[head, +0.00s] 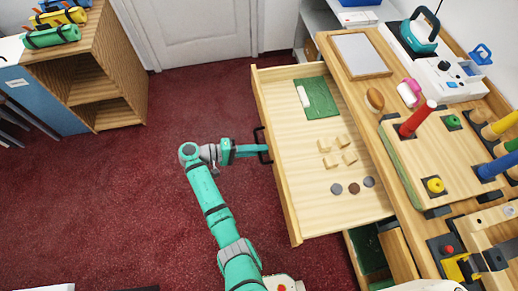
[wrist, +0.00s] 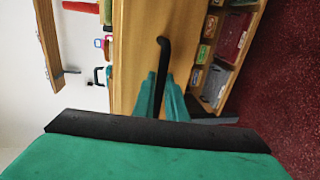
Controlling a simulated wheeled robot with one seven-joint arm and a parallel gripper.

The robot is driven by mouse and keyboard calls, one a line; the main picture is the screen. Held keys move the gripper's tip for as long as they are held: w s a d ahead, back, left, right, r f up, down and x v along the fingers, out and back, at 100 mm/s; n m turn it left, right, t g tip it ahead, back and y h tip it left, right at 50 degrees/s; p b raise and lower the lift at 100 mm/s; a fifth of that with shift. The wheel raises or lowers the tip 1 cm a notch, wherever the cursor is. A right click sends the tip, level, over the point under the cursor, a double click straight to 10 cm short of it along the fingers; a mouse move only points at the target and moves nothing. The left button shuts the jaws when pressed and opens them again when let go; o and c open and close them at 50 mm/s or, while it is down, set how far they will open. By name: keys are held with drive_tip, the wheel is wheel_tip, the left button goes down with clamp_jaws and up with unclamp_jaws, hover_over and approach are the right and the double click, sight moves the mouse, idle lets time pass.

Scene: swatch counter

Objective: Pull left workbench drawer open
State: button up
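The workbench drawer (head: 285,205) is pulled well out over the red floor in the head view, its pale wooden inside showing. Its black bar handle (head: 262,137) is on the front panel, facing left. My gripper (head: 259,150) is at this handle. In the wrist view the handle (wrist: 163,60) runs down between the two teal fingers of my gripper (wrist: 164,95), which sit close on both sides of it. The gripper looks shut on the handle; the exact contact is partly hidden.
The drawer holds a green mat (head: 318,97), a white roll, several small wooden blocks (head: 325,145) and round discs. The workbench top (head: 400,165) bears coloured pegs and tools. A wooden shelf unit (head: 105,70) stands at upper left. Red carpet (head: 110,200) left of the drawer is free.

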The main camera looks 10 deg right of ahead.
idle(0.3)
drive_tip(key=shift+v, duration=5.35)
